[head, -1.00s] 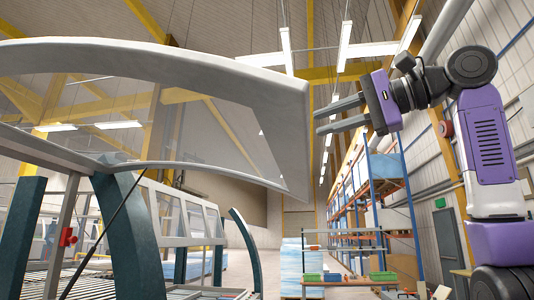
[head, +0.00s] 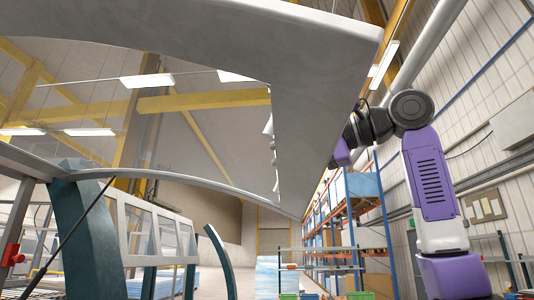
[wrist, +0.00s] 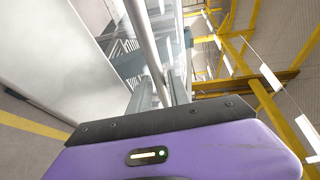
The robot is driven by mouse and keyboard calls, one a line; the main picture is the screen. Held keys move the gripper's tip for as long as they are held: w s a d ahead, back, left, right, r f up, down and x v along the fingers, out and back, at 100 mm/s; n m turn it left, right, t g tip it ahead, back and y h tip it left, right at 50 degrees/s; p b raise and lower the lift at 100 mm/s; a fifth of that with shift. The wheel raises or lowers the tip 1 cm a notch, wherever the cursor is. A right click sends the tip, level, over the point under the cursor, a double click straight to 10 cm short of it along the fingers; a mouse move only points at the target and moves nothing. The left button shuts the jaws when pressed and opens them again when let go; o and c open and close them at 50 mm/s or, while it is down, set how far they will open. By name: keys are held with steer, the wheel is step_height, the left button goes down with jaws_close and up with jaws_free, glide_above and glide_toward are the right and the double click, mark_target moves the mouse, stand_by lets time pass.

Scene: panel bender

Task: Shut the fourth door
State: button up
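The raised door (head: 325,85) is a large curved grey frame with a clear window, standing open and filling the upper part of the head view. I take it for the fourth door. My gripper (head: 269,128) is mostly hidden behind the door's right-hand frame; only small light grey bits of it show at the window's edge. Its purple body (wrist: 170,150) fills the bottom of the wrist view, and its fingers cannot be made out there. I cannot tell whether it touches the door.
A row of lower windowed panels (head: 150,235) stands beyond the door. Dark teal curved posts (head: 90,240) and a red fitting (head: 12,255) are at left. Tall shelving (head: 350,215) lines the right wall. An open floor aisle runs behind.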

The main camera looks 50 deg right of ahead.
steer(key=shift+p+x, duration=0.35)
steer(key=shift+x, duration=1.5)
jaws_close()
